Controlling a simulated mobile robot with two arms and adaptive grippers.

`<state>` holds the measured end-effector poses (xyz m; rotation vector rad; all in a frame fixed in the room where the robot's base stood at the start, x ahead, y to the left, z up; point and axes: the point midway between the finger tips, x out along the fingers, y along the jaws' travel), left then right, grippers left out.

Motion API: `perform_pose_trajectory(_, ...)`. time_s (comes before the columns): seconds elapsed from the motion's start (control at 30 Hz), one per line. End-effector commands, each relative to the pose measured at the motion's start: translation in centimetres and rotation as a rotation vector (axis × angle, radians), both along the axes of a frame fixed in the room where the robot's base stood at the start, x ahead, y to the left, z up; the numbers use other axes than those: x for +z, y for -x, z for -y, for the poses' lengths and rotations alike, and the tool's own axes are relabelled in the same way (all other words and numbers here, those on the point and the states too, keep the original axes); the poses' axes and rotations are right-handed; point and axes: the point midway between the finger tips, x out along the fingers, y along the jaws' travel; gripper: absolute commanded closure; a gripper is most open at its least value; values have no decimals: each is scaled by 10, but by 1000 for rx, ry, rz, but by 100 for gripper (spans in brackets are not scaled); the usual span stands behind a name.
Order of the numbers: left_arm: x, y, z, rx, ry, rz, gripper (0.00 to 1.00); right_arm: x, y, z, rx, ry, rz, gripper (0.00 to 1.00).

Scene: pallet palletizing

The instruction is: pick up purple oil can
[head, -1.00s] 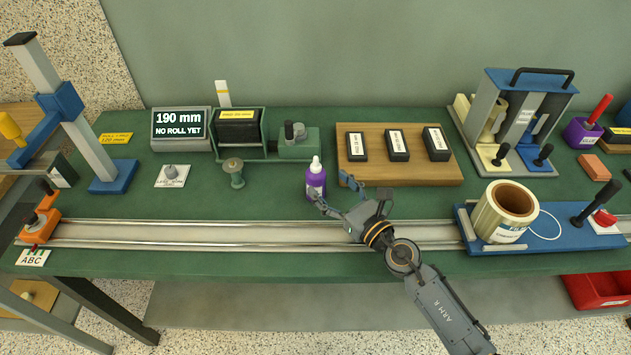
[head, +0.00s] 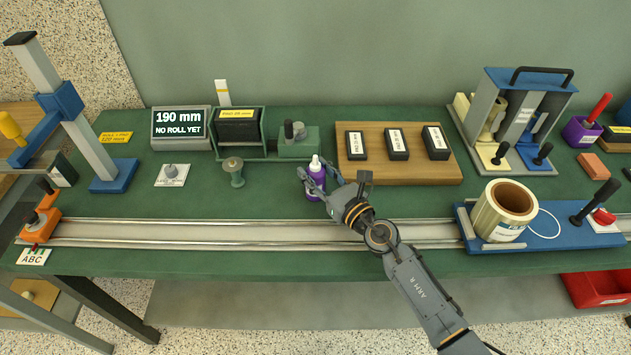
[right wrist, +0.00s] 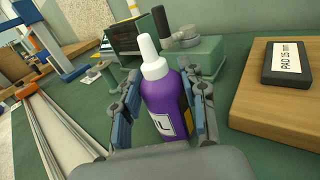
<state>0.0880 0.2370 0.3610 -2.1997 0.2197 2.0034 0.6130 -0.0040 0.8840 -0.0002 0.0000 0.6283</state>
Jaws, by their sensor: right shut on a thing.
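The purple oil can (head: 317,180), a small bottle with a white nozzle and a white label, stands upright on the green bench behind the metal rail. My right gripper (head: 334,186) reaches it from the front right, with a finger on each side. In the right wrist view the oil can (right wrist: 165,104) sits between the blue-padded fingers of the gripper (right wrist: 165,115), which is shut on it. Its lower part is partly hidden by the gripper in the head view. My left gripper is not in view.
A green spool (head: 234,174) stands left of the can, and a green clamp block (head: 298,144) is behind it. A wooden board (head: 400,173) with black pads lies to the right. The rail (head: 200,232) runs along the front. A blue carriage (head: 550,238) holds a roll.

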Motion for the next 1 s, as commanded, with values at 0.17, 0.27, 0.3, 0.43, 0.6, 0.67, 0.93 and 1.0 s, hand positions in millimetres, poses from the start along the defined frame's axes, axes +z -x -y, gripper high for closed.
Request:
perform_pose_trajectory(0.17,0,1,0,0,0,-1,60,0,0,0,0,0,0,92)
perform_pose_trajectory(0.27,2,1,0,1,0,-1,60,3,0,0,0,0,0,92)
perform_pose_trajectory(0.3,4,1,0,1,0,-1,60,4,0,0,0,-1,1,92)
perform_pose_trajectory(0.43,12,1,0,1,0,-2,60,14,0,0,0,-1,1,92)
perform_pose_trajectory(0.6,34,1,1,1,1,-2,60,38,0,0,-1,-1,2,92)
perform_pose_trajectory(0.67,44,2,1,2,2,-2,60,46,7,0,0,-2,-1,92)
perform_pose_trajectory(0.93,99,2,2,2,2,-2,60,103,52,0,-1,-5,-1,92)
perform_pose_trajectory(1.0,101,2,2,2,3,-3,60,104,72,0,0,-4,-5,92)
